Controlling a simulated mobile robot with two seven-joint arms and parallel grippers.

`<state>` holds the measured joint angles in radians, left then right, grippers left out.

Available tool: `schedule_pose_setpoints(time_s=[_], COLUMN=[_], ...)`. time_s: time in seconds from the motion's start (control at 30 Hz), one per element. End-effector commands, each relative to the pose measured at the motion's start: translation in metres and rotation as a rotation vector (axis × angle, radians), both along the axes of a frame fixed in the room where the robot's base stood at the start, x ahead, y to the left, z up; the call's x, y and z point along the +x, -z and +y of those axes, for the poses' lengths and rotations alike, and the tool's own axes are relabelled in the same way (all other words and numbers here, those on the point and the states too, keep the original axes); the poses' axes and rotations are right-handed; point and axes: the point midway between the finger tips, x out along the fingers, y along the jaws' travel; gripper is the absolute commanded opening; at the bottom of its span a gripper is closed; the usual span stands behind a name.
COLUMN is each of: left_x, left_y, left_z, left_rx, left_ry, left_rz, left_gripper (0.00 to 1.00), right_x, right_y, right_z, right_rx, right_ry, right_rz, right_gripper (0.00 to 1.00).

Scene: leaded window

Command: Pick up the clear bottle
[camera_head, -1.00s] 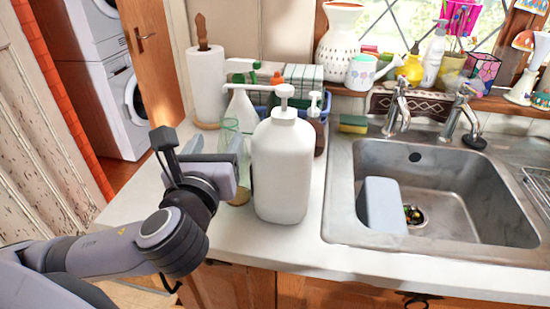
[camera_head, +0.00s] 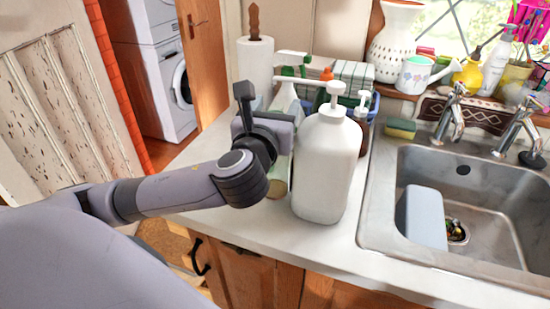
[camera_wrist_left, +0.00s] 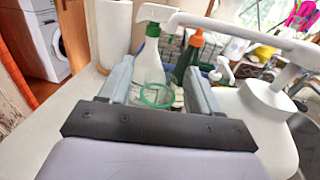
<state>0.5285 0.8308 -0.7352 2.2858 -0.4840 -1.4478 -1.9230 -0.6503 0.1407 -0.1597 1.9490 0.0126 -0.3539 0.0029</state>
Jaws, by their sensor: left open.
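The clear bottle (camera_head: 277,178) is see-through with a green tint. It stands on the counter just left of the big white pump bottle (camera_head: 327,165), and my left gripper hides most of it in the head view. In the left wrist view its green round rim (camera_wrist_left: 157,96) shows between the two fingers. My left gripper (camera_head: 284,136) is open, with its fingers spread on either side of the rim (camera_wrist_left: 160,88). I cannot tell whether either finger touches it. My right gripper is not in view.
The white pump bottle stands close on the right. Behind are a green-topped spray bottle (camera_head: 287,98), an orange-topped bottle (camera_wrist_left: 188,58) and a paper towel roll (camera_head: 255,68). The sink (camera_head: 480,195) lies to the right. The counter front (camera_head: 240,220) is clear.

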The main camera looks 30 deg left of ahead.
Motion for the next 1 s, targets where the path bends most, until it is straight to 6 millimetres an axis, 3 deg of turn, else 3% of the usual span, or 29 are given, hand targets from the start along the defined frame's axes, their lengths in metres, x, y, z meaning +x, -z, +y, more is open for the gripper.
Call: schedule_pose_setpoints(time_s=[0.17,0.37,1.0], left_x=[0.000,0.000,0.007], left_y=[0.000,0.000,-0.010], left_z=[0.000,0.000,0.007], left_rx=[0.000,0.000,0.001], left_ry=[0.000,0.000,0.000], left_rz=[-0.001,-0.001,-0.003], left_gripper=[0.63,0.01,0.00], right_x=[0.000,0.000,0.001], right_y=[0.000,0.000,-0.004], right_z=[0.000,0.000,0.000], right_rx=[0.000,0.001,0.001], right_ry=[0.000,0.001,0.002], right_rz=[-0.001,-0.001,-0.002], right_gripper=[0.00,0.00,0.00])
